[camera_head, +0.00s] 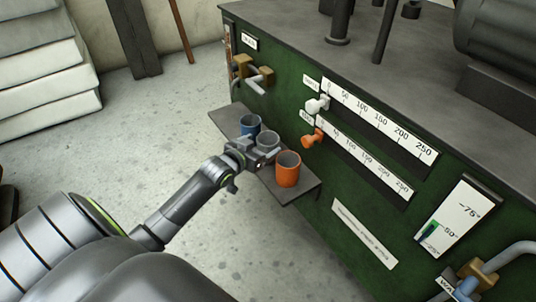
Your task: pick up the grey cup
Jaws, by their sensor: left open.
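The grey cup (267,141) stands on a small dark shelf (301,187) on the side of the green machine, between a blue cup and an orange cup. My left gripper (254,153) is open at the near side of the grey cup and hides its lower part. I cannot tell whether the fingers are around the cup or only beside it. My right gripper is not in view.
The blue cup (250,125) is just behind and the orange cup (288,169) just to the right of the gripper. The green machine (330,215) with sliders and scales rises beyond the shelf. Stacked pale sheets (45,70) stand at the upper left. Floor is clear left of the shelf.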

